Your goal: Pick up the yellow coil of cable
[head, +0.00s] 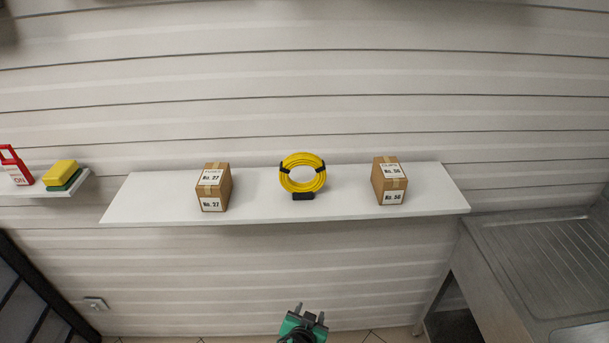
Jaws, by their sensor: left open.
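The yellow coil of cable (303,185) stands upright near the middle of a white wall shelf (263,207), with dark ties around it and a small black foot (303,197) under it. My left gripper (312,311) is at the bottom centre of the head view, well below and in front of the shelf. Its two dark fingers are apart, with nothing seen between them. It is clear of the coil. My right gripper is not in the view.
A cardboard box marked No. 27 (213,189) stands left of the coil, another box (390,182) right of it, both with free shelf between. A small shelf at far left holds a yellow and green block (61,173). A metal sink unit (540,262) is at right.

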